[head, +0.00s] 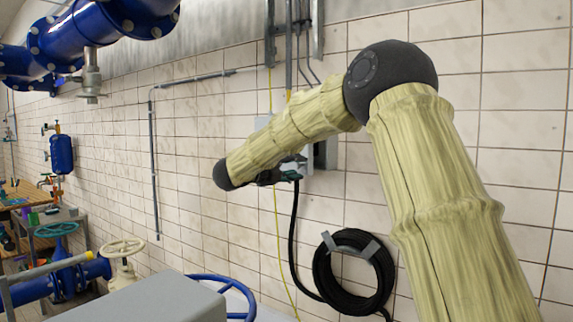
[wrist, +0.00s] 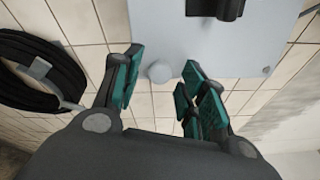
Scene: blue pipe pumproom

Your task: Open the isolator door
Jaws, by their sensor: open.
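The isolator is a light grey box on the tiled wall. In the head view its grey side (head: 326,155) shows only in part, behind my arm. In the wrist view its pale grey face (wrist: 160,30) fills the top middle, with a black handle (wrist: 229,9) at the top edge. A round pale knob (wrist: 160,72) sits at the box's near edge. My gripper (wrist: 163,66) is open, its teal-padded fingers on either side of the knob in the picture. I cannot tell whether they touch it. In the head view my gripper (head: 284,173) is partly hidden by my arm.
A black hose coil (head: 353,272) hangs on the wall below the box; it is also at left in the wrist view (wrist: 36,72). A black cable (head: 293,235) runs down beside it. Blue pipes (head: 100,32) and valve wheels (head: 122,248) stand at left.

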